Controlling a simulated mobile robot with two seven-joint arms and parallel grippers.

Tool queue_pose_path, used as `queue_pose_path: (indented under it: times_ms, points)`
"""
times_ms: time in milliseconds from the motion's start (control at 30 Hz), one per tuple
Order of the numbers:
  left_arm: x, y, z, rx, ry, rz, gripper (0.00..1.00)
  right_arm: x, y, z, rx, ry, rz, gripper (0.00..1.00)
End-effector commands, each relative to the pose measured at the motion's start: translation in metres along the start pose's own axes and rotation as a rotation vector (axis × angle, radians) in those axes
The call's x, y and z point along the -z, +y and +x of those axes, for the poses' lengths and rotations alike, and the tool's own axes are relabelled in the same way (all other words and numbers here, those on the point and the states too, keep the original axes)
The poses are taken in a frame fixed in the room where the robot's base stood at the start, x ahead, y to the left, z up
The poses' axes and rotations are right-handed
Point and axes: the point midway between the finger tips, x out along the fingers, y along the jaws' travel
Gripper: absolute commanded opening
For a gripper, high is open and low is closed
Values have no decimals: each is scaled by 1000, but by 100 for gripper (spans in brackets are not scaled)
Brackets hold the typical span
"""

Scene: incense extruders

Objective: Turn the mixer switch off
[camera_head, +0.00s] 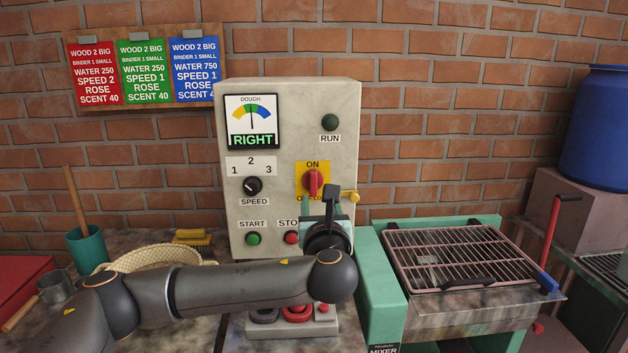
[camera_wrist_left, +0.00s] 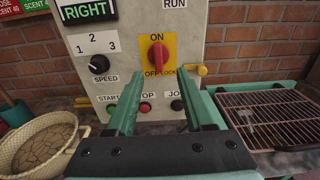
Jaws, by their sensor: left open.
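The mixer switch (camera_head: 313,182) is a red rotary knob on a yellow plate on the front of the beige control box (camera_head: 285,120). Its handle stands upright, in line with the ON label above; OFF is below it. It also shows in the left wrist view (camera_wrist_left: 157,56), ahead of the fingertips. My left gripper (camera_head: 321,208) is in front of the box, just below the switch. In the left wrist view its two green fingers (camera_wrist_left: 159,88) are apart, with nothing between them, and the knob lies beyond the gap. The gripper partly hides the OFF label in the head view. My right gripper is not in view.
The box also has a speed knob (camera_head: 253,187), a green START button (camera_head: 253,239), a red STOP button (camera_head: 292,238) and a dark green RUN lamp (camera_head: 330,122). A yellow-ended peg (camera_head: 352,197) juts out at its right side. A metal grate (camera_head: 455,258) lies to the right.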

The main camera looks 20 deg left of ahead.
Motion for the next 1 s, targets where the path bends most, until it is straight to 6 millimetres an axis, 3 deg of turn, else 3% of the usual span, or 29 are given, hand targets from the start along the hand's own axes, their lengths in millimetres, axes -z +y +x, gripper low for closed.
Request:
queue_pose_path:
  times_ms: [167,700,1000]
  points:
    - [-8,4,9,-18,-18,24,52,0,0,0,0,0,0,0]
    - [-10,4,93,-15,-17,21,52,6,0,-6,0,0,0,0]
    - [-9,4,121,-13,-16,21,52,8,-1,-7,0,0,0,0]
